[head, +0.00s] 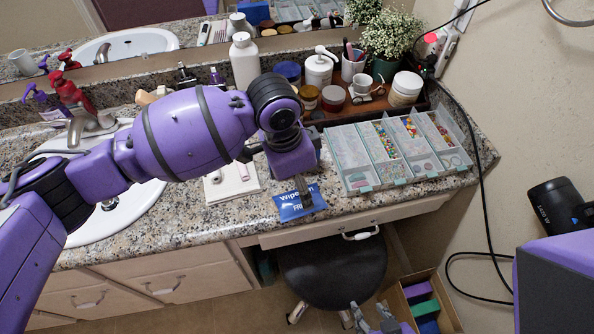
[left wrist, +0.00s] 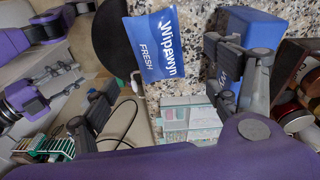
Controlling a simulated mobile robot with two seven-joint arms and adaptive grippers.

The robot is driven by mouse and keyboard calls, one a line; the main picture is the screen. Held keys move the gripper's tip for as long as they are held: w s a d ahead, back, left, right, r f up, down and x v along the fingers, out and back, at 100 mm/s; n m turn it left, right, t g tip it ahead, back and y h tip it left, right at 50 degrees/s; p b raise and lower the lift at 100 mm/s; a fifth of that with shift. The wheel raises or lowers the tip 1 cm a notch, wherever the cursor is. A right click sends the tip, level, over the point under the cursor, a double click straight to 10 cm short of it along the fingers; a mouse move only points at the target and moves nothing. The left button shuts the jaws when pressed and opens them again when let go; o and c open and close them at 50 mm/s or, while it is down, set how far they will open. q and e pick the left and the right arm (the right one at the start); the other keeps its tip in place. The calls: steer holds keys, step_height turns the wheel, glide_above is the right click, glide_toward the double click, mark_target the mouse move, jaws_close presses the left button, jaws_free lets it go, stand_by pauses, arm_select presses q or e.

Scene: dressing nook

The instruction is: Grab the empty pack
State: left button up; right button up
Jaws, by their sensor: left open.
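A flat blue and white wipes pack (head: 290,208) lies at the counter's front edge, left of the clear organizer. In the left wrist view the pack (left wrist: 150,42) reads "Wipewyn FRESH" and looks thin. My left gripper (head: 303,186) is over the counter at the pack, partly hiding it in the head view. In the left wrist view its fingers (left wrist: 165,97) are wide apart with nothing held between them. A thicker blue block-like pack (left wrist: 255,27) is behind one finger; my arm hides it in the head view. My right gripper (head: 372,317) is low by the stool, fingers apart and empty.
The compartment organizer (head: 395,150) stands right of the pack. Jars and bottles line the back by the mirror. A sink (head: 115,205) is at left. A black stool (head: 332,270) and an open carton (head: 440,295) are below the counter. A black cable hangs at right.

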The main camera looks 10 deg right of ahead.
mark_target(299, 199)
arm_select(q)
steer(key=shift+w, duration=0.3)
steer(key=shift+s+a+f, duration=0.2)
steer(key=shift+s+f, duration=0.15)
steer(key=shift+f, duration=0.65)
steer(key=f, duration=0.5)
steer(key=shift+d, duration=0.35)
steer(key=c, duration=0.8)
